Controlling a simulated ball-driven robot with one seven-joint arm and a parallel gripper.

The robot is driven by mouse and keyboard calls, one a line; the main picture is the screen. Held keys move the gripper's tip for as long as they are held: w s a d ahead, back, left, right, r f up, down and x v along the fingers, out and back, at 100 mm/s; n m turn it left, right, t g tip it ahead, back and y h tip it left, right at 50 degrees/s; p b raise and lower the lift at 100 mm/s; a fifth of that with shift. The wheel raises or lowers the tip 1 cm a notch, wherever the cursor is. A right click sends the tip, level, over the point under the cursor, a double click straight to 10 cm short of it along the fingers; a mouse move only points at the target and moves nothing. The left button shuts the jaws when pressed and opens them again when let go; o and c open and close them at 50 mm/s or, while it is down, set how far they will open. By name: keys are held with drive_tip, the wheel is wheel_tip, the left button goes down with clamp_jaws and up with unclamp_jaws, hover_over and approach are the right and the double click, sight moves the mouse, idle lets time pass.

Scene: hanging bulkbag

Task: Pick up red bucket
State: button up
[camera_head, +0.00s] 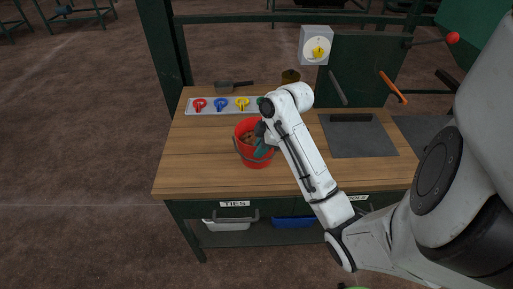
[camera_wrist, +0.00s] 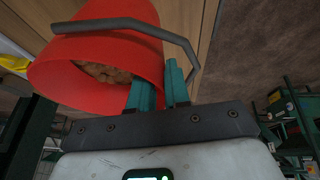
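The red bucket (camera_head: 253,153) stands on the wooden workbench, with brown lumpy contents and a grey wire handle. In the wrist view the bucket (camera_wrist: 105,78) fills the upper left, its handle (camera_wrist: 120,24) swung across the opening and down on the right. My gripper (camera_head: 265,143) is at the bucket's right rim in the head view. In the wrist view the teal fingers of my gripper (camera_wrist: 160,88) are close together, one inside the bucket's mouth and one outside, with the rim wall between them. The bucket's base is hidden in the wrist view.
The wooden workbench (camera_head: 190,165) has free room left of the bucket. A dark grey plate (camera_head: 358,138) is at the right.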

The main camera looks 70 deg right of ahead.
drive_tip(key=shift+x, duration=0.95)
clamp_jaws()
drive_tip(key=shift+r, duration=0.1)
idle(0.6)
